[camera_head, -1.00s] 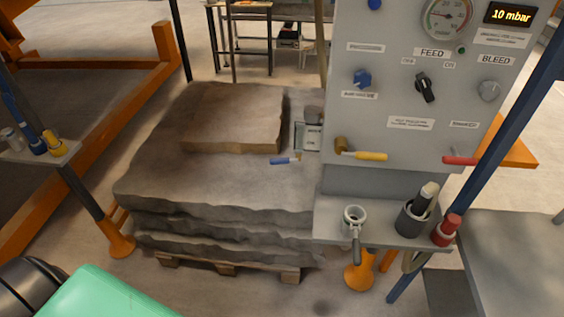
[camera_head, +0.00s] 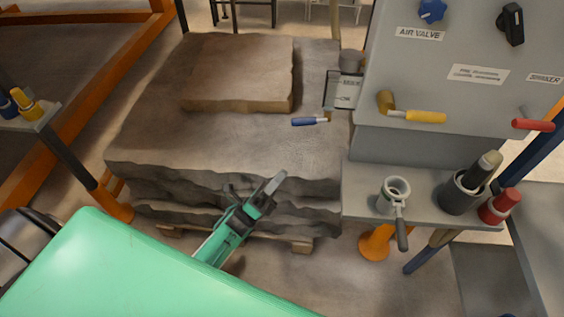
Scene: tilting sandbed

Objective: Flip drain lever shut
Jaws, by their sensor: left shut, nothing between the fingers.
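Three lever handles show in the head view; I cannot tell from the labels which is the drain lever. A blue-handled lever (camera_head: 309,121) points left from a small grey fitting (camera_head: 347,90) beside the stone slabs. A yellow lever (camera_head: 425,117) lies sideways on the grey control panel (camera_head: 440,78). A red lever (camera_head: 533,125) sits further right on the panel, near a small blurred label. My left gripper (camera_head: 266,190) is shut and empty, in front of the slabs' front edge, below and left of the blue lever and apart from all levers. My right gripper is out of view.
Stacked slabs (camera_head: 225,145) on a pallet fill the left middle. An orange frame (camera_head: 125,72) stands at left.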

